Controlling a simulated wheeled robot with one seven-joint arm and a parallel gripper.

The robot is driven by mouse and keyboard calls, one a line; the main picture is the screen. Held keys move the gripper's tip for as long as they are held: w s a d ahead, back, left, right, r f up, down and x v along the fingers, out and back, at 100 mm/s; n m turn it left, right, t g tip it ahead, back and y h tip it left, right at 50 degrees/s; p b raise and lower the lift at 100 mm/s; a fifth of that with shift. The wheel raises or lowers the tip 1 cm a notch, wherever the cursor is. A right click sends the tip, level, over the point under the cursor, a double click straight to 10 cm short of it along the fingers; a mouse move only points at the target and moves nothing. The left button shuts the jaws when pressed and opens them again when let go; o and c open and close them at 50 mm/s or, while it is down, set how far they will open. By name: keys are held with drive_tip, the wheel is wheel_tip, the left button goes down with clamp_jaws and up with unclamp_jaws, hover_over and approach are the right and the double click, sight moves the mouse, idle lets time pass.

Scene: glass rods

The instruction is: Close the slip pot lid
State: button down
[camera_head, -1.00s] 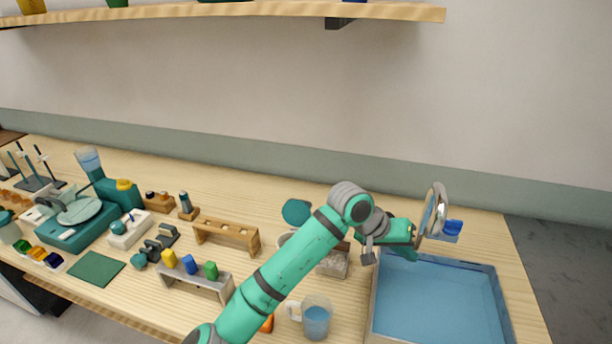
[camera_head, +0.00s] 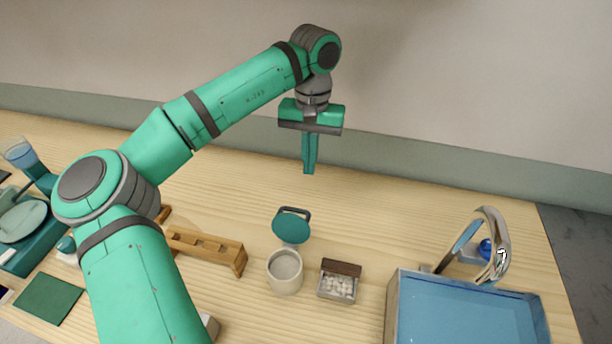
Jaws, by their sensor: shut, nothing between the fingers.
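My gripper (camera_head: 309,170) points down in the air, above and behind the lid in the picture. Its two teal fingers are together with nothing between them, and it does not touch the lid.
A small box of white pieces (camera_head: 338,285) with a brown raised lid stands right of the pot. A blue sink (camera_head: 470,315) with a chrome tap (camera_head: 497,240) is at the right. A wooden rack (camera_head: 205,249) stands left. Bench behind the pot is clear.

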sight(294, 222)
wheel_tip(294, 222, down, 10)
drive_tip(key=s, duration=0.1)
drive_tip(key=s+a+r, duration=0.1)
drive_tip(key=s, duration=0.1)
drive_tip(key=s+r, duration=0.1)
drive_tip(key=shift+s+a, duration=0.15)
drive_tip(key=shift+a, duration=0.05)
idle(0.4)
